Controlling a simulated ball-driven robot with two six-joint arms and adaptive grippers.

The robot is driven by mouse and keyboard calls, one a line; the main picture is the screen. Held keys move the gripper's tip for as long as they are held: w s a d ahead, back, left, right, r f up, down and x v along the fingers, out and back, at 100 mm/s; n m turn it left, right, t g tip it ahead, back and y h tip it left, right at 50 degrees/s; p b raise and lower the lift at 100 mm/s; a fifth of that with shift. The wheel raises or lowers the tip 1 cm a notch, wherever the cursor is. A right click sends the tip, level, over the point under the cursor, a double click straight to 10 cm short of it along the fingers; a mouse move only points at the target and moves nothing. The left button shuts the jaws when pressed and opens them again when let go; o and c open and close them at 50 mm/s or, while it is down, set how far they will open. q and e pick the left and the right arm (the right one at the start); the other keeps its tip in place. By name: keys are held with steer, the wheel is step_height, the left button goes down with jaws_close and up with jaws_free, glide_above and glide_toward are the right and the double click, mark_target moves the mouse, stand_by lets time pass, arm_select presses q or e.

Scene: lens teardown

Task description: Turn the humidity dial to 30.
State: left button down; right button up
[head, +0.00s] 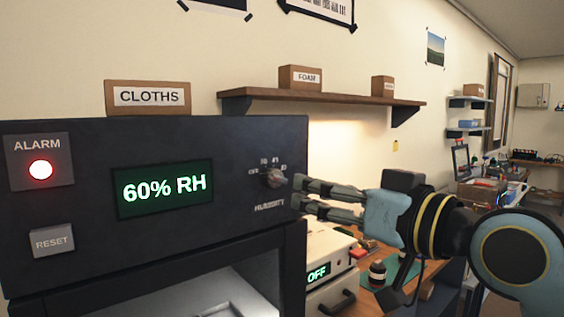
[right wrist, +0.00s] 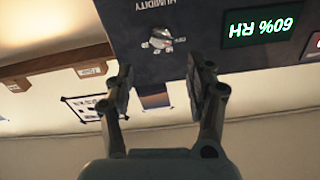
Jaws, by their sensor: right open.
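The humidity dial (head: 275,178) is a small grey knob on the dark front panel of the cabinet (head: 230,240), with small marks around it too blurred to read surely. The display (head: 164,189) left of it reads 60% RH in green. My right gripper (head: 299,191) is open and empty, just right of the dial at about its height, fingertips pointing at the panel's right edge. In the right wrist view the picture is upside down; the dial (right wrist: 160,39) lies beyond and between the open fingertips (right wrist: 160,74), apart from them. My left gripper is not in view.
A lit red alarm lamp (head: 41,170) and a RESET button (head: 52,240) are on the panel's left. A CLOTHS box (head: 148,98) stands on top of the cabinet. A white device reading OFF (head: 325,262) and a bottle (head: 377,273) stand on the bench below my right arm.

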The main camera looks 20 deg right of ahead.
mark_target(281, 181)
steer(key=p+x, duration=0.2)
steer(key=x, duration=0.7)
steer(key=shift+a, duration=0.1)
steer(key=shift+w+a+f, duration=0.15)
steer(key=shift+w, duration=0.3)
steer(key=shift+c, duration=0.2)
jaws_close()
